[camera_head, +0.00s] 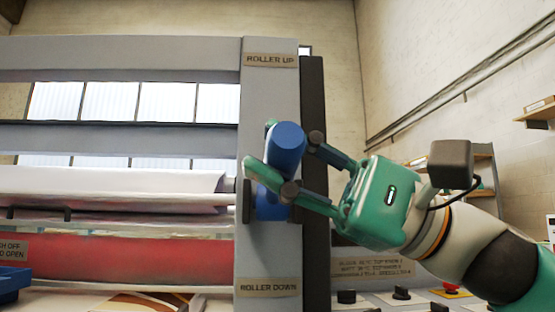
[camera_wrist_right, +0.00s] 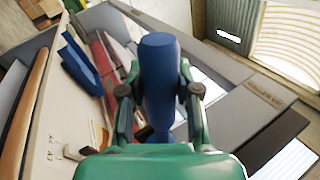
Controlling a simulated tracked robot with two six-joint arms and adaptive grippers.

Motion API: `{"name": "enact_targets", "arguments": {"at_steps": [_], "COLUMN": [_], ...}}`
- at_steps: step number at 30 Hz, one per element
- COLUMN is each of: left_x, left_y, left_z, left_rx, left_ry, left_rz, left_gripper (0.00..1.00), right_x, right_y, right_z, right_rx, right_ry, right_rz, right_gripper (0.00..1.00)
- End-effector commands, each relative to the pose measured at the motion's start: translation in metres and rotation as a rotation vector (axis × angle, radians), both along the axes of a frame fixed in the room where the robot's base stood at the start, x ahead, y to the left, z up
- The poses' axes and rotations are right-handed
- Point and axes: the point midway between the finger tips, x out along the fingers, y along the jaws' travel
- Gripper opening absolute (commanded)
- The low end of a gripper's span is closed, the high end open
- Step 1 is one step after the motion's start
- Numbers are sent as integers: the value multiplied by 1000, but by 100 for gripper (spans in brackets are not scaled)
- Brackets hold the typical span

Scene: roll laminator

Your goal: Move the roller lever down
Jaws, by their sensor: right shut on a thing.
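The blue roller lever (camera_head: 284,146) is mounted on the grey side panel of the laminator. Its handle points up and slightly right, below the "ROLLER UP" label (camera_head: 270,60) and well above the "ROLLER DOWN" label (camera_head: 268,288). My right gripper (camera_head: 283,150) comes in from the right and is shut on the lever, one finger on each side of the handle. In the right wrist view, the blue lever (camera_wrist_right: 158,85) stands between the two fingers. The lever's pivot is partly hidden by a finger. My left gripper is not in view.
The laminator's rollers, with a red one (camera_head: 130,258) low down, and white film (camera_head: 110,185) extend left of the panel. Several knobs and a red button (camera_head: 451,291) sit at the lower right. A wall shelf (camera_head: 537,112) is at the far right.

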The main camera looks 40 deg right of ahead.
Motion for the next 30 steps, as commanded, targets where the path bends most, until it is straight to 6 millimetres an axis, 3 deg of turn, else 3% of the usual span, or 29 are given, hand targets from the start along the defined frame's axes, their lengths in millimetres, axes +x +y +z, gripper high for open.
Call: {"name": "enact_targets", "arguments": {"at_steps": [1,2,6,22,30], "left_x": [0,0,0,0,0], "left_y": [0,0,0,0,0], "left_z": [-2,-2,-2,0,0], "left_rx": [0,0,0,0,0], "left_ry": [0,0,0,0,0], "left_rz": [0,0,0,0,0], "left_gripper": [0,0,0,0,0], "right_x": [0,0,1,-1,-11], "right_y": [3,3,2,0,-15], "right_z": [-6,-6,-6,-4,-13], "right_rx": [-18,-18,-16,-9,-9], "right_ry": [5,6,6,4,8], "right_rz": [4,4,4,1,-5], "right_gripper": [0,36,59,59,59]}}
